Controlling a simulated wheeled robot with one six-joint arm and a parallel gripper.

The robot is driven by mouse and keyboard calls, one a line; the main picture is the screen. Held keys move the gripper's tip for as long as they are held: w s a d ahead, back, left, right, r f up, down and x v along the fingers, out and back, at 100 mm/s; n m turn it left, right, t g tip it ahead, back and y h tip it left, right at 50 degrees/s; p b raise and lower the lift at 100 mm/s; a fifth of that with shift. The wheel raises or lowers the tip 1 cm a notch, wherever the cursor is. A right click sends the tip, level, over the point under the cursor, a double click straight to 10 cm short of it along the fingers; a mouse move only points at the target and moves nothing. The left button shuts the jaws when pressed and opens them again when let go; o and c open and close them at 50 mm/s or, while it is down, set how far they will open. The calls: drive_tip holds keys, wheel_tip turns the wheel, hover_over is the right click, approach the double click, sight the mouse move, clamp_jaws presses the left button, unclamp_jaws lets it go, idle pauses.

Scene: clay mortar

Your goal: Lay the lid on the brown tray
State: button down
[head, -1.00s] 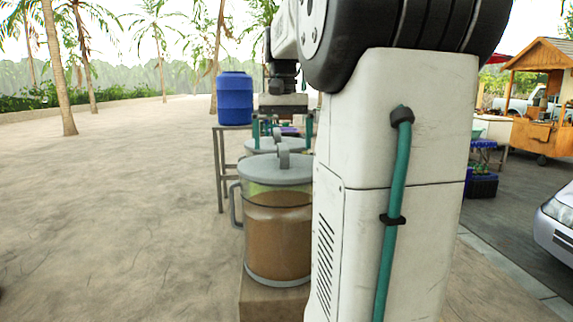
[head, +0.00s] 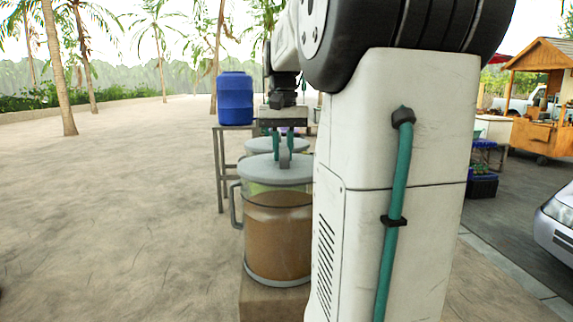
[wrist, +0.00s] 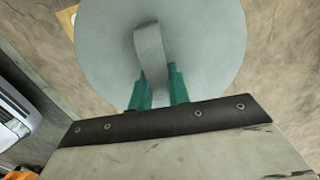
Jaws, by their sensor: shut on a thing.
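The grey round lid (head: 262,172) sits on a clear jar (head: 278,235) of brown liquid with a side handle. It fills the top middle of the wrist view (wrist: 100,50). My gripper (head: 283,152) is shut on the lid's upright grey handle. In the wrist view, the teal fingers (wrist: 157,88) are close together at the near part of the handle. The lid appears level and still on the jar's rim. I cannot make out a brown tray for certain in either view.
The jar stands on a tan block (head: 256,303). A second lidded jar (head: 262,147) is close behind it. A blue barrel (head: 235,98) stands on a table at the back. My arm hides much of the right side. Open sandy ground lies to the left.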

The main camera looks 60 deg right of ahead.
sight(283, 145)
drive_tip(key=shift+r, duration=2.5)
